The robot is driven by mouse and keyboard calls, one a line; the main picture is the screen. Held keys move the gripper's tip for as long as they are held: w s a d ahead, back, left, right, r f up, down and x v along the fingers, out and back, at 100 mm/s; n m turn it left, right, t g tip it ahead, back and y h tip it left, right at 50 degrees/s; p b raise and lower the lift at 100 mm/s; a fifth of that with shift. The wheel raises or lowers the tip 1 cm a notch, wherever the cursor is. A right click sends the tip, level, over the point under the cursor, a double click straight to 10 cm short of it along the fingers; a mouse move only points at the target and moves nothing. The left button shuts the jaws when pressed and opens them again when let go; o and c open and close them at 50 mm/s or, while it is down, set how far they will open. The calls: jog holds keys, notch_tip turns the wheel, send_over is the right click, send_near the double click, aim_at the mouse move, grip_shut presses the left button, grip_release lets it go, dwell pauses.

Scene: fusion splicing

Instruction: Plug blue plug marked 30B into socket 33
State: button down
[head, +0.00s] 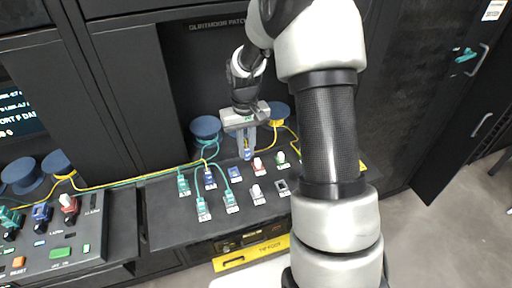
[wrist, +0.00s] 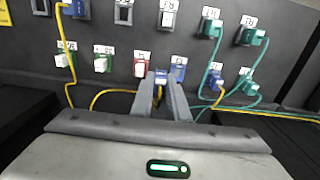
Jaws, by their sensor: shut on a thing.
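My gripper (head: 247,142) is shut on a blue plug (head: 247,154), held just above the back row of the sloped socket panel. In the wrist view the same plug (wrist: 160,78) sits between the fingertips of my gripper (wrist: 160,88), with a yellow cable trailing from it. Its marking is too small to read. A blue socket (head: 235,173) lies just left of the held plug in the head view; it also shows in the wrist view (wrist: 178,74), right of the fingers. Socket numbers are not legible, so I cannot tell which is 33.
A red-and-white socket (head: 258,166) and a green one (head: 281,158) lie to the right in the back row. Several green plugs (head: 203,208) and a blue plug (head: 210,179) with cables fill the left. A grey socket (head: 281,187) is in front. Cables drape behind.

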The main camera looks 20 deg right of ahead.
jog(key=shift+w+a+f+b, duration=0.25)
jog(key=shift+a+f+b, duration=0.5)
jog(key=shift+f, duration=0.3)
jog(key=shift+w+a+f+b, duration=0.25)
jog(key=shift+a+f+b, duration=0.5)
jog(key=shift+f, duration=0.3)
jog(key=shift+w+a+f+b, duration=0.25)
jog(key=shift+a+f+b, duration=0.45)
jog(key=shift+f, duration=0.35)
jog(key=shift+f+b, duration=0.5)
jog(key=shift+f, duration=0.05)
jog(key=c, duration=1.6)
grip_release()
jog(key=shift+c, duration=0.2)
jog(key=shift+r, duration=0.1)
notch_tip(320, 180, up, 17)
jog(key=shift+r+p, duration=0.15)
jog(key=shift+p, duration=0.25)
